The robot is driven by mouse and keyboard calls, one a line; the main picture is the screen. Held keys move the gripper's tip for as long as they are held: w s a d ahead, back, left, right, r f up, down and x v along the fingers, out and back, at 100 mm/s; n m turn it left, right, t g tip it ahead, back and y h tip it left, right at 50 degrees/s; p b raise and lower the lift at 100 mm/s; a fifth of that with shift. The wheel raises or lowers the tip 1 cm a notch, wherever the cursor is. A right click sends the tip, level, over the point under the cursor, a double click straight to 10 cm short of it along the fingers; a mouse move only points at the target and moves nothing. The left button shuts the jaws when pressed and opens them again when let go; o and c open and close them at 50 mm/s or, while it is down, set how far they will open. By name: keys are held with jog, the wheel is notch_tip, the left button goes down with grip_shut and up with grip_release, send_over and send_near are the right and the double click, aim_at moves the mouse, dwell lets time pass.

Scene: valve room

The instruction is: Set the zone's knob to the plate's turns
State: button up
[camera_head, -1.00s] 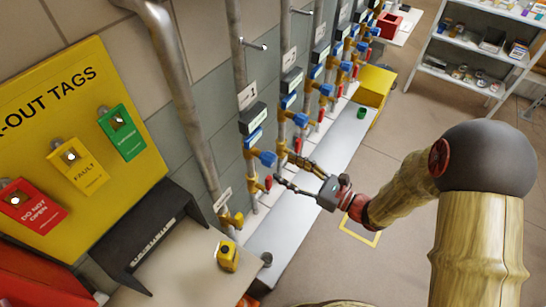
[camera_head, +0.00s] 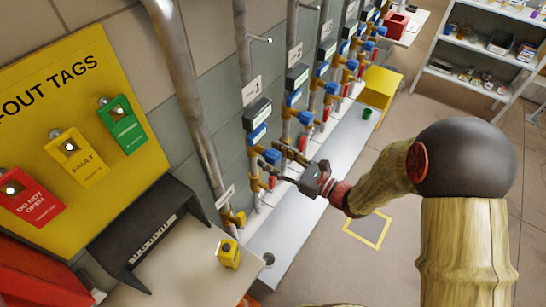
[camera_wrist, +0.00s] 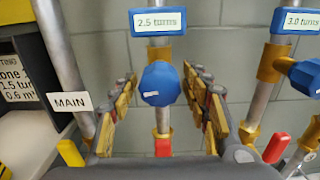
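In the wrist view a blue knob (camera_wrist: 161,83) sits on a pipe with brass fittings, below a blue plate (camera_wrist: 158,20) reading "2.5 turns". My gripper (camera_wrist: 163,100) is open, with one finger on each side of this knob; contact is not visible. In the head view my gripper (camera_head: 277,160) is at the blue knob (camera_head: 271,155) on the pipe under sign 1 (camera_head: 251,90). To the right in the wrist view another blue knob (camera_wrist: 308,75) sits under a plate reading "3.0 turns" (camera_wrist: 297,20).
A "MAIN" label (camera_wrist: 70,101) and a partly cut-off card (camera_wrist: 15,82) mentioning "1.5 turns" are at left. Red handles (camera_wrist: 163,147) sit low on the pipes. A grey ledge (camera_head: 283,232) runs below; a yellow stool-like box (camera_head: 381,84) stands farther along. Floor at right is clear.

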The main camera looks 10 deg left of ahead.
jog(key=c, duration=0.9)
jog(key=shift+r+p, duration=0.1)
jog(key=shift+p, duration=0.25)
jog(key=shift+c, duration=0.2)
jog(key=m+p, duration=0.4)
jog(key=p, duration=0.1)
jog(key=shift+r, duration=0.15)
jog(key=m+p, duration=0.3)
jog(key=p, duration=0.1)
jog(key=shift+m, duration=0.3)
jog(key=shift+f+m, duration=0.2)
jog(key=shift+m, duration=0.1)
jog(key=o, duration=1.2)
jog(key=shift+c, duration=0.2)
